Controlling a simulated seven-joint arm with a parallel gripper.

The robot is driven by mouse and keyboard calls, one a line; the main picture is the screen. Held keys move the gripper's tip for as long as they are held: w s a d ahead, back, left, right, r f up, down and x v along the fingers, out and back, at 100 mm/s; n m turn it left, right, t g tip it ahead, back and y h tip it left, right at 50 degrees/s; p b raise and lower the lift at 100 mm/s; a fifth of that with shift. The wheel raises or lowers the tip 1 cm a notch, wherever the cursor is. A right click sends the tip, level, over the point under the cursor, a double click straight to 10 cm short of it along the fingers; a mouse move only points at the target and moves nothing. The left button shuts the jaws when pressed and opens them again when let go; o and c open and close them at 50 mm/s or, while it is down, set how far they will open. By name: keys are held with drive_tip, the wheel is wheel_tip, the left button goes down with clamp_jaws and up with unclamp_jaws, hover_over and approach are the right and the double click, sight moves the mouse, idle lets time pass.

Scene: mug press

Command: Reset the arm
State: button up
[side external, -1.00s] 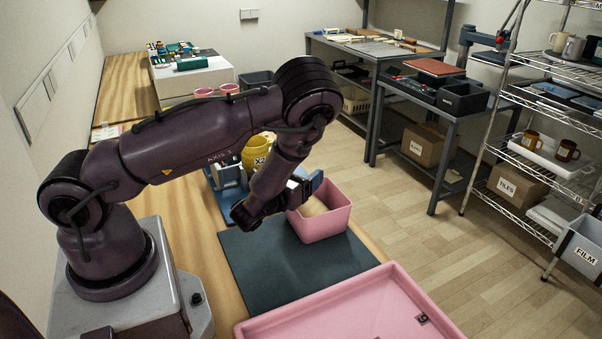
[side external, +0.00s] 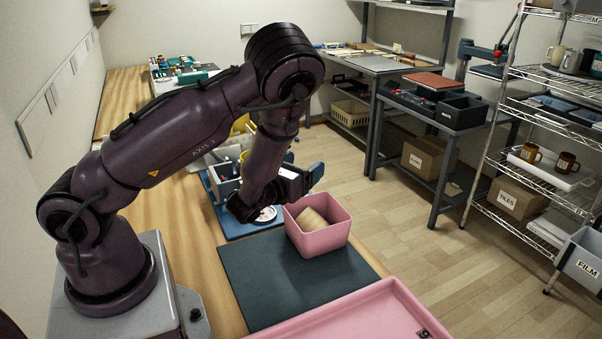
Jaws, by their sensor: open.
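My arm rises from its base at the left and bends down over the middle of the bench. My gripper (side external: 305,180) hangs just above and behind the pink bin (side external: 324,241). Its jaws are open, with nothing seen between them, though the wrist hides part of them. A tan cylinder (side external: 315,218) lies tilted inside the pink bin, apart from the gripper.
A dark mat (side external: 265,285) lies clear in front of the bin. A pink tray (side external: 385,298) is at the front edge. A yellow object (side external: 241,124) is partly hidden.

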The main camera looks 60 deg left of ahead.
drive_tip(key=shift+r, duration=0.3)
